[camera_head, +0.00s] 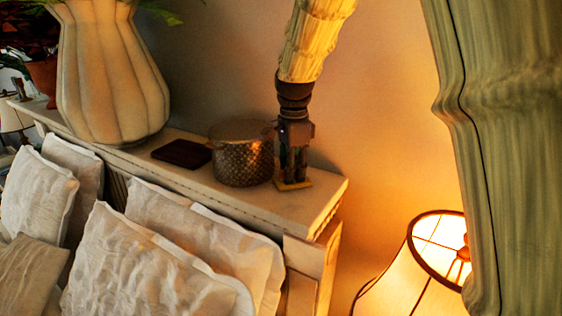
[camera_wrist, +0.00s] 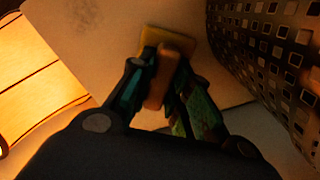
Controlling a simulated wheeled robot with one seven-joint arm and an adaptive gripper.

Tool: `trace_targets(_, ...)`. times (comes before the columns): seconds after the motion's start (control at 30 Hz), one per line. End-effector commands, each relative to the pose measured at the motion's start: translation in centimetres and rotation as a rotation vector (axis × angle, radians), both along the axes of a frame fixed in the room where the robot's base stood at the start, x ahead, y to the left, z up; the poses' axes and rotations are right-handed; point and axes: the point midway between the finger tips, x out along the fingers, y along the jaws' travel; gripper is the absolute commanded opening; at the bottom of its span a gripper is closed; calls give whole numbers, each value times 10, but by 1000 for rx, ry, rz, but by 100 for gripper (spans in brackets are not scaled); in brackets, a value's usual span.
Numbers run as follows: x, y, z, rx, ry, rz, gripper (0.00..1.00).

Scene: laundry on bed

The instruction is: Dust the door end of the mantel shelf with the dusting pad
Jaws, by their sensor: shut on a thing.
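The mantel shelf (camera_head: 323,189) is the pale ledge above the pillows, and its right end is in view. My gripper (camera_head: 293,175) points down over that right end, just right of a round patterned pot. It is shut on the dusting pad (camera_head: 294,185), a small yellowish pad with a block-like handle. The pad is at the shelf top and seems to touch it. In the wrist view, the pad (camera_wrist: 180,41) sits beyond the fingertips, with its tan handle (camera_wrist: 161,80) between the fingers. The shelf top (camera_wrist: 110,50) shows around it, with a faint dark smudge at upper left.
The patterned pot (camera_head: 241,155) stands close beside my gripper; it also fills the wrist view's right (camera_wrist: 265,50). A dark flat object (camera_head: 182,153) and a large ribbed vase (camera_head: 110,75) stand farther left. A lit lamp (camera_head: 415,270) is below right. White pillows (camera_head: 150,265) lie in front.

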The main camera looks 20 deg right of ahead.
Motion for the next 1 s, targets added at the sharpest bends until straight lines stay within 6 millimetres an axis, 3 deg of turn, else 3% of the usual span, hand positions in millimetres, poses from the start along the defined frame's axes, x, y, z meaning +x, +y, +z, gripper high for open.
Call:
trace_targets(0.1,0,0,23,-1,-6,-1,0)
trace_targets(0.7,-1,-1,73,0,-2,-3,0)
trace_targets(1.0,-1,-2,81,0,-1,-4,0)
